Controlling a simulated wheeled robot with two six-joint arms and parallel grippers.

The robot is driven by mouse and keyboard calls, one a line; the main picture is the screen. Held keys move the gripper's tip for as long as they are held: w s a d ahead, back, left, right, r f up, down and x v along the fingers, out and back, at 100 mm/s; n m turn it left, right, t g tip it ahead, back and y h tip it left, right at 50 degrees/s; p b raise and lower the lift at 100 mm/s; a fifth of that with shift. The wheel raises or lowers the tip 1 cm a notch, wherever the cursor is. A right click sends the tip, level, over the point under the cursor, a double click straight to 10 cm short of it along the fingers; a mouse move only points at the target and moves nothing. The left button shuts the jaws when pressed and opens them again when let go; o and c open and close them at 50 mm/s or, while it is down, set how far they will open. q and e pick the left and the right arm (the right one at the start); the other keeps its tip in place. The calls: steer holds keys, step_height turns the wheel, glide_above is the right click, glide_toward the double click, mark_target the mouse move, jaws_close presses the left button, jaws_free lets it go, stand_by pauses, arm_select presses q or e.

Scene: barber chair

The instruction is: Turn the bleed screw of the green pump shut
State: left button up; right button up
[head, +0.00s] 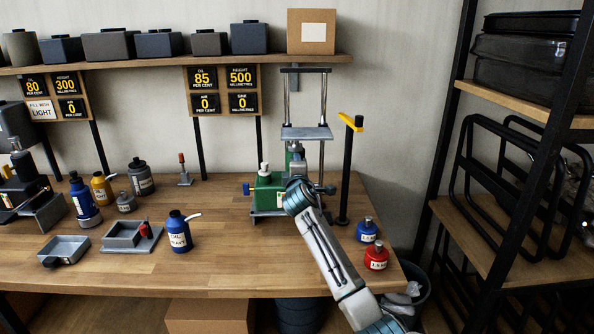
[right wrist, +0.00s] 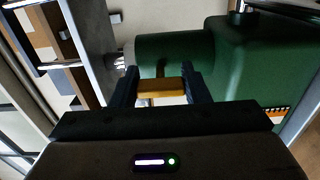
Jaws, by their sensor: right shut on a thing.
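The green pump (head: 268,190) stands on the bench in a press frame, partly hidden behind my right arm. In the right wrist view, the pump's green body (right wrist: 255,70) fills the right, with a green cylinder running left from it. A brass-coloured bleed screw (right wrist: 158,88) with a short stem lies just below that cylinder. My right gripper (right wrist: 160,90) has a dark finger on each side of the screw's crossbar and is shut on it. How far the screw is turned cannot be told. In the head view my arm covers the right gripper. My left gripper is not in view.
A black post with a yellow arm (head: 350,125) stands right of the press. Blue (head: 367,230) and red (head: 376,257) bottles stand near the right edge. A blue bottle (head: 179,235) and grey trays (head: 64,251) are at left. The bench front between is clear.

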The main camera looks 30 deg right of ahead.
steer(key=shift+f, duration=0.15)
steer(key=o, duration=1)
steer(key=shift+s, duration=0.1)
arm_select(q)
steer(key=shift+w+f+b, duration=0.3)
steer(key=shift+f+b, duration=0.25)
steer(key=shift+b, duration=0.05)
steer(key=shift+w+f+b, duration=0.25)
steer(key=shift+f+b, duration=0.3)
steer(key=shift+b, duration=0.05)
arm_select(e)
steer(key=v, duration=1)
steer(key=shift+s+a, duration=0.25)
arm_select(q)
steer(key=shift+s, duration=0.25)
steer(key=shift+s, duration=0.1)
